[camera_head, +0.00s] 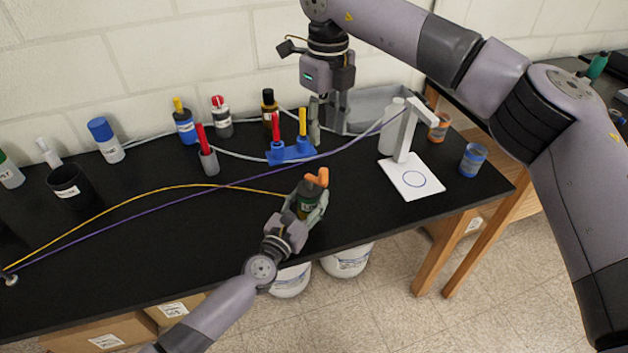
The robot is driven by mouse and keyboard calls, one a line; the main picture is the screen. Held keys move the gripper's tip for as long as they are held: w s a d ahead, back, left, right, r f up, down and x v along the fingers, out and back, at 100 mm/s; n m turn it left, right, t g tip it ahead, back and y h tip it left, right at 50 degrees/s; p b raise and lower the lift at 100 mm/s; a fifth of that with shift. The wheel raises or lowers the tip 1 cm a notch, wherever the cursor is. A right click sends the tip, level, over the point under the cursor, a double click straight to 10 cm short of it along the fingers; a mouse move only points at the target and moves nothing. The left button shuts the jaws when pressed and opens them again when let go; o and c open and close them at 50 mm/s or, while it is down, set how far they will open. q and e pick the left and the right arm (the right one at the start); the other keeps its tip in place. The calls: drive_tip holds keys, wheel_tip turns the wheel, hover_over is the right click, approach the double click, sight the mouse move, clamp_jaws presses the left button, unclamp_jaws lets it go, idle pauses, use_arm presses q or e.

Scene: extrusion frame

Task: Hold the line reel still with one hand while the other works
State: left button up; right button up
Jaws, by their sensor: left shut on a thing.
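My right gripper (325,118) points down at the back of the table, behind and above the reel. Its fingers are apart, and I see nothing between them.
A purple line (230,184) crosses the table to a white stand (408,180). A blue holder (290,152) with a red marker stands behind the reel. Several bottles line the wall; a grey tray (375,100) is at the back. Black tabletop left of the reel is fairly clear.

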sight(324, 170)
drive_tip(key=shift+s+d+f+t+y, duration=0.55)
drive_tip(key=shift+s+d+t+y, duration=0.95)
drive_tip(key=shift+s+t, duration=0.1)
drive_tip(key=x, duration=1.2)
drive_tip(key=shift+r, duration=0.1)
drive_tip(key=shift+c, duration=0.3)
clamp_jaws()
